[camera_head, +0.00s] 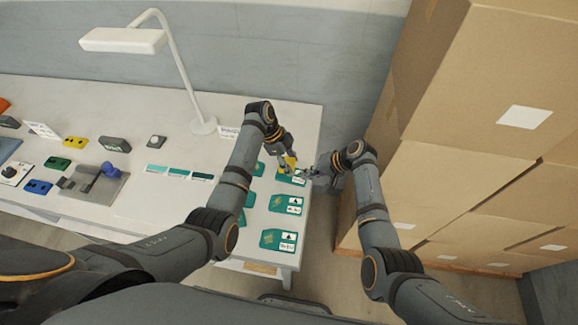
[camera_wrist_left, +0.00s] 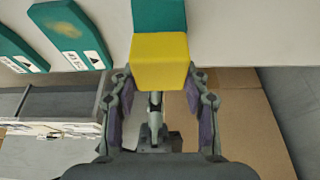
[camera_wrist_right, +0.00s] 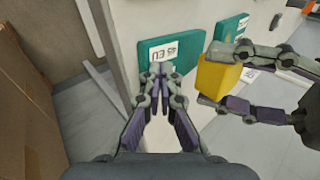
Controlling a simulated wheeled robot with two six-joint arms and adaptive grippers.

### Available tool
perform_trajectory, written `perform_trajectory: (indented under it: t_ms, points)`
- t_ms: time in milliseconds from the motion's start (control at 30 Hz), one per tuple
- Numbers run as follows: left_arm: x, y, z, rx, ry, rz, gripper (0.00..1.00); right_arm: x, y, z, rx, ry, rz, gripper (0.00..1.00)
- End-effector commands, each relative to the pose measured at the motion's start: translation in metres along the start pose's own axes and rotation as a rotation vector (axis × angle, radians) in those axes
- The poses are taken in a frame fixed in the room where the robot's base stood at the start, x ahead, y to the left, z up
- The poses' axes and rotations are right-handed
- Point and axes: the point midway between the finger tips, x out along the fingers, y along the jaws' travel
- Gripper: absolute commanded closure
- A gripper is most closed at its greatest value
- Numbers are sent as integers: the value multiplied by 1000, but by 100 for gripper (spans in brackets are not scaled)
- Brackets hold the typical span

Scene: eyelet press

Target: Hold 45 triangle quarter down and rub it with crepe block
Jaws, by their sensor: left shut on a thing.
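A teal quarter (camera_head: 297,179) with a white label lies near the right end of the table. In the right wrist view this quarter (camera_wrist_right: 187,36) has a label that reads 45 EU, upside down; its symbol is not clear. My right gripper (camera_wrist_right: 158,72) has its fingertips together at the quarter's label end, with nothing seen between them; whether they touch it is unclear. The yellow crepe block (camera_wrist_left: 160,62) is gripped between the fingers of my left gripper (camera_wrist_left: 160,85). The block (camera_wrist_right: 217,77) is beside the quarter in the right wrist view; contact is not clear.
Several other teal quarters (camera_head: 285,204) lie along the table's right end. A lamp (camera_head: 204,126) stands behind them. Yellow, green and blue pieces and a grey press-like fixture (camera_head: 92,184) are at left. Stacked cardboard boxes (camera_head: 455,185) stand close on the right.

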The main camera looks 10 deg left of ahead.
Motion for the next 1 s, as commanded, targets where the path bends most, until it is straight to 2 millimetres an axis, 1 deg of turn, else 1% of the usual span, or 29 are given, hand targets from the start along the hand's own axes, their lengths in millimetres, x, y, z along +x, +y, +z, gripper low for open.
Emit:
perform_trajectory:
  t_ms: [300, 500, 633, 1000]
  points:
    - [-28, -1, -12, 2, 1, -4, 96, 1, 2, 1, 2, -3, 2, 100]
    - [-42, -1, -18, 2, 1, -2, 96, 1, 2, 1, 2, -3, 3, 100]
    - [-45, -1, -19, 1, 0, -2, 96, 1, 2, 1, 2, -3, 3, 100]
    - [-45, -1, -19, 1, 0, -2, 96, 1, 2, 1, 2, -3, 3, 100]
